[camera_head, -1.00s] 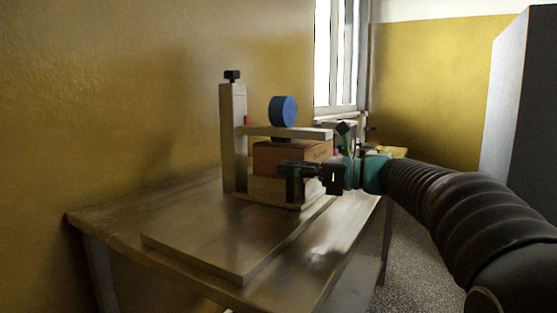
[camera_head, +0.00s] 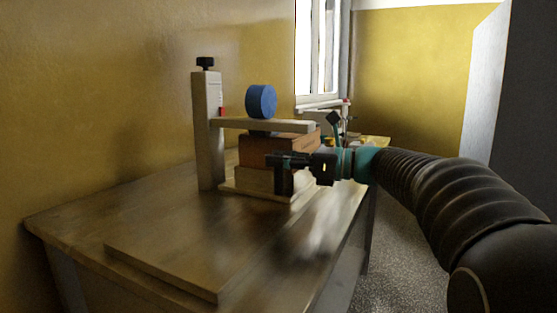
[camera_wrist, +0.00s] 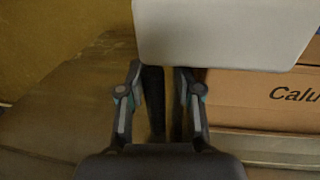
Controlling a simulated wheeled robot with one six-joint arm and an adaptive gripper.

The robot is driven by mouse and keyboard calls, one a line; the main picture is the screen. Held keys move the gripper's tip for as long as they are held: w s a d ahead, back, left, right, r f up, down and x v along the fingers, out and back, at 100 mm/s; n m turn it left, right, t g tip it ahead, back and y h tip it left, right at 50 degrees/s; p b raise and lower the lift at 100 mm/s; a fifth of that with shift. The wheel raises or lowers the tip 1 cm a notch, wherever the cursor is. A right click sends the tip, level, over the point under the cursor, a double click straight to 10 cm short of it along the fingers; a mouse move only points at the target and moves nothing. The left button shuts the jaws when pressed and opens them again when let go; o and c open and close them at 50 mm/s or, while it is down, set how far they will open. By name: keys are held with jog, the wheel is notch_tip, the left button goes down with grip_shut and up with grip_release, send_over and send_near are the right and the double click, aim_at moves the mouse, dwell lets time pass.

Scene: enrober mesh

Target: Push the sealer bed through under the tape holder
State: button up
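The sealer has an upright wooden post (camera_head: 207,135) whose tape holder arm (camera_head: 245,125) carries a blue tape roll (camera_head: 261,100). A brown box (camera_head: 262,151) sits on the light wooden sealer bed (camera_head: 254,181) by the holder arm. How far it is under the arm is unclear. The box also shows at right in the wrist view (camera_wrist: 250,98), with printed letters. My gripper (camera_head: 275,162) is at the near side of the box and partly hides it and the bed. In the wrist view my fingers (camera_wrist: 168,100) are slightly apart; contact with the bed is unclear.
The sealer stands on a wooden table (camera_head: 75,220) with a flat board (camera_head: 180,255) at the front. The table's front is clear. A yellow wall is close at left. Small items (camera_head: 335,125) stand behind the sealer. A pale block (camera_wrist: 225,30) fills the top of the wrist view.

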jog(key=v, duration=1.2)
jog(key=shift+s+a, duration=0.1)
